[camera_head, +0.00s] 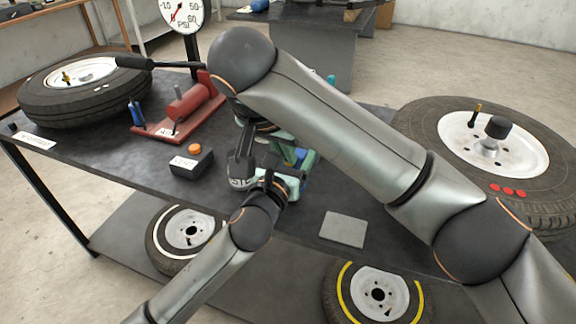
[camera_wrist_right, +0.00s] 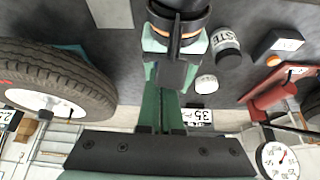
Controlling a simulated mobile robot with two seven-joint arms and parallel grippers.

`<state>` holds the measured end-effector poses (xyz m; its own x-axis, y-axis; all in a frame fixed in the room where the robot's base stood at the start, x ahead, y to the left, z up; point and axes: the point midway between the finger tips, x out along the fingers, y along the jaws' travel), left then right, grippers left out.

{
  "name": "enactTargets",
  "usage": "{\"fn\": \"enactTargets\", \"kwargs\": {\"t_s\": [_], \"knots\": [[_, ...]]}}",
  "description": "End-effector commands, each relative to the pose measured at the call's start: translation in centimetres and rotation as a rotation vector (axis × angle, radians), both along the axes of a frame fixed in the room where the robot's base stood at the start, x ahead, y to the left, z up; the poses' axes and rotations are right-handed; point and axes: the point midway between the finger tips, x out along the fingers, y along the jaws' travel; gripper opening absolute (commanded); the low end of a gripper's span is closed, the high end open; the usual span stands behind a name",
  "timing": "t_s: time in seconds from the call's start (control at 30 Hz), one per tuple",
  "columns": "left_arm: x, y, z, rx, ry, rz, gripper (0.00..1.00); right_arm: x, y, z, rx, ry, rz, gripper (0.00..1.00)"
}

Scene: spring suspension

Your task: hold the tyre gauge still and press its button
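My left gripper (camera_head: 282,188) is at the table's front, with pale teal parts. It also shows at the top of the right wrist view (camera_wrist_right: 178,50). A dark narrow piece is at its end there, and I cannot tell if it is a finger or a held thing. My right gripper (camera_wrist_right: 162,108) has green fingers close together, reaching toward the left one. In the head view my right arm mostly covers it. Blue parts (camera_head: 303,168) show between the grippers. I cannot clearly make out a hand-held tyre gauge or its button. A large PSI dial (camera_head: 183,14) stands at the back.
A dark labelled can (camera_head: 240,172) and a black box with an orange button (camera_head: 192,160) stand left of the grippers. A red tool (camera_head: 180,108) and a tyre (camera_head: 75,95) lie farther left. Another tyre (camera_head: 420,125) is at right. A grey plate (camera_head: 343,229) lies near the front.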

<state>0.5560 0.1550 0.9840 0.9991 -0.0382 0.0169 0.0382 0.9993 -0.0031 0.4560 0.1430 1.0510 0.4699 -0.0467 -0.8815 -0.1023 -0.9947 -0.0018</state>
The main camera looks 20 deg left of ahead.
Motion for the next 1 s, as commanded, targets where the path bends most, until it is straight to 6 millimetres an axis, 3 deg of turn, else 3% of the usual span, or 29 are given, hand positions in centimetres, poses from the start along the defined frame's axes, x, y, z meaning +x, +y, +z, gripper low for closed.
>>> {"fn": "enactTargets", "kwargs": {"t_s": [0.03,0.07,0.3,0.97,1.0], "knots": [[0.3,0.4,-0.8,0.002,0.022,0.013,0.0,-1.8,1.1,0.8,0.003,0.015,0.046,0.0],[0.3,0.4,-0.8,0.003,0.023,0.013,0.0,-1.8,1.0,1.1,0.002,0.014,0.045,0.0],[0.3,0.3,-0.9,0.004,0.025,0.011,0.0,-2.1,0.9,2.3,0.005,0.006,0.038,0.0],[0.2,0.1,-0.9,0.008,0.022,0.006,0.0,-2.1,1.0,2.4,0.011,0.005,0.038,0.0],[0.2,0.1,-0.9,0.008,0.022,0.005,0.73,-2.1,1.0,2.4,0.011,0.005,0.038,0.0]]}}
